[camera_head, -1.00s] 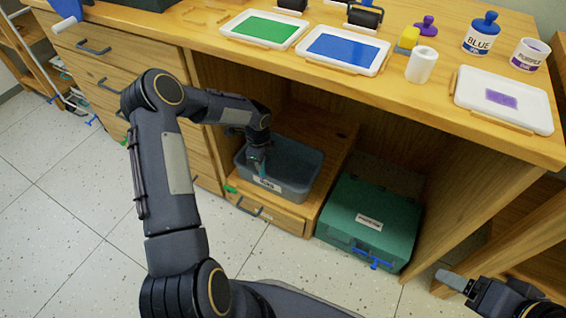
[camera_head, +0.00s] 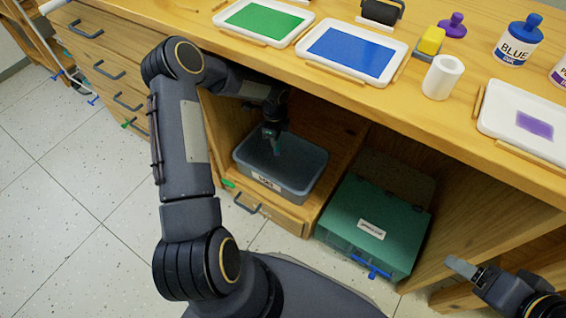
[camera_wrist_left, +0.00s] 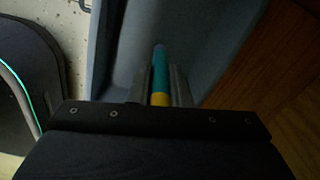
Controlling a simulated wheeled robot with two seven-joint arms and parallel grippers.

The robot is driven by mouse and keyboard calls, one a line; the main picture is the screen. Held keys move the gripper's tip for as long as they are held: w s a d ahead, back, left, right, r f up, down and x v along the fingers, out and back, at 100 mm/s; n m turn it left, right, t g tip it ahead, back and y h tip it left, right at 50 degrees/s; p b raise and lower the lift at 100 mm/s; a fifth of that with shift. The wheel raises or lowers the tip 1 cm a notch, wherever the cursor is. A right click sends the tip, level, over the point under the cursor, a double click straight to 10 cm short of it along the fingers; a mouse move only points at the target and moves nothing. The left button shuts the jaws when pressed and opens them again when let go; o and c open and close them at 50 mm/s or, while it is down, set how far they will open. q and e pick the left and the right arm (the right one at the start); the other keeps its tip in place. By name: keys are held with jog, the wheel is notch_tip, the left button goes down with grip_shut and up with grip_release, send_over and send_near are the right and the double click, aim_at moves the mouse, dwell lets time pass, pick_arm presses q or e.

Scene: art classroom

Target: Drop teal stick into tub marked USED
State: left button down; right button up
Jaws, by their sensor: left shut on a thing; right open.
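The grey tub (camera_head: 312,185) with a white label stands on a low wooden shelf under the counter. The label is too small to read surely. My left gripper (camera_head: 273,137) is above the tub and shut on the teal stick (camera_head: 277,148), which points down toward the tub's inside. In the left wrist view the teal stick (camera_wrist_left: 159,72) has a yellow band and sits between the two fingers, with the tub (camera_wrist_left: 195,45) beyond it. My right gripper (camera_head: 465,268) is open and empty at the lower right, apart from everything.
A teal box (camera_head: 365,215) with a label and blue latch stands right of the tub. Above, the counter holds a green tray (camera_head: 263,20), a blue tray (camera_head: 352,50), a white cup (camera_head: 442,77) and ink bottles. The counter edge overhangs the tub. Speckled floor in front is clear.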

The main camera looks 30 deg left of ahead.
pick_arm(q)
jog(key=shift+f+b, duration=1.75)
jog(key=shift+f, duration=1)
jog(key=c, duration=1.3)
grip_release()
jog(key=shift+r, duration=0.15)
